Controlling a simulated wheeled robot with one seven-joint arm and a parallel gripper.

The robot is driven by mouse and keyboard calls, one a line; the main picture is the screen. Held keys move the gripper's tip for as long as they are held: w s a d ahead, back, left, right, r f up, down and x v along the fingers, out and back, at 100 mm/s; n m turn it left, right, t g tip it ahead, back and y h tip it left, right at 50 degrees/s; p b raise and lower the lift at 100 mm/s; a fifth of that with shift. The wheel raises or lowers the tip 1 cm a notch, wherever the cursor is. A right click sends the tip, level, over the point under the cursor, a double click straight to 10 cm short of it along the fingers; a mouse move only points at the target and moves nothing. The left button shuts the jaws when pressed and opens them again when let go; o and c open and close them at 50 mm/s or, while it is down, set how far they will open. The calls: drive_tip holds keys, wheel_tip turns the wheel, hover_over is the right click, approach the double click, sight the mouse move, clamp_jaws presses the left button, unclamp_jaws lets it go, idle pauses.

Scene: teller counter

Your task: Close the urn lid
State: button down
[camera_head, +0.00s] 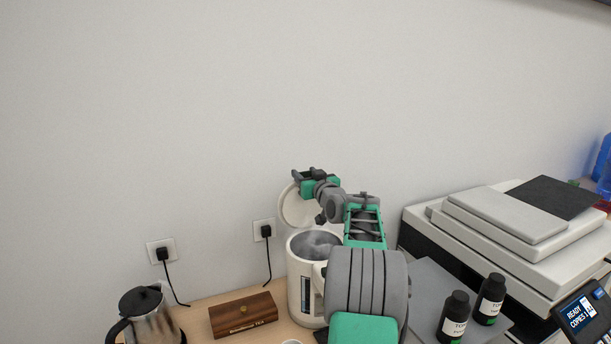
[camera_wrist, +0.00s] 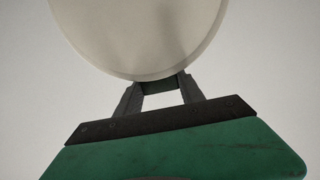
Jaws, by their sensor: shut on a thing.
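The urn (camera_head: 294,275) is cream-white and stands on the counter with its round mouth open and grey inside. Its round lid (camera_head: 291,212) is raised, standing nearly upright above the back of the mouth. My gripper (camera_head: 304,180) is at the lid's upper edge, shut on it; my arm hides the lid's right part and the urn's right side. In the wrist view the lid (camera_wrist: 140,35) fills the top, and the tips of my gripper (camera_wrist: 160,82) meet its rim. The exact grip on the rim is hidden.
A wooden tea box (camera_head: 243,315) and a steel kettle (camera_head: 150,314) are left of the urn. Two black toner bottles (camera_head: 454,318) stand on a grey mat (camera_head: 430,280) at the right, before a copier (camera_head: 510,240). The wall (camera_head: 180,120) is close behind the urn.

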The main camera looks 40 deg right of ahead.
drive_tip(key=shift+s+f, duration=0.1)
drive_tip(key=shift+f, duration=0.05)
drive_tip(key=b, duration=0.2)
drive_tip(key=s+f+b, duration=0.1)
drive_tip(key=b, duration=0.2)
drive_tip(key=shift+s+a+t, duration=0.15)
drive_tip(key=shift+a+t, duration=0.05)
drive_tip(key=shift+t, duration=0.1)
drive_tip(key=s+a+f+t+h+b, duration=0.1)
drive_tip(key=s+b, duration=0.7)
drive_tip(key=b, duration=1.2)
drive_tip(key=a+f+t, duration=0.1)
drive_tip(key=t, duration=0.1)
drive_tip(key=shift+s+a+t, duration=0.15)
drive_tip(key=shift+a+t, duration=0.25)
drive_tip(key=shift+f, duration=0.1)
drive_tip(key=c, duration=0.7)
unclamp_jaws()
drive_tip(key=shift+s, duration=0.1)
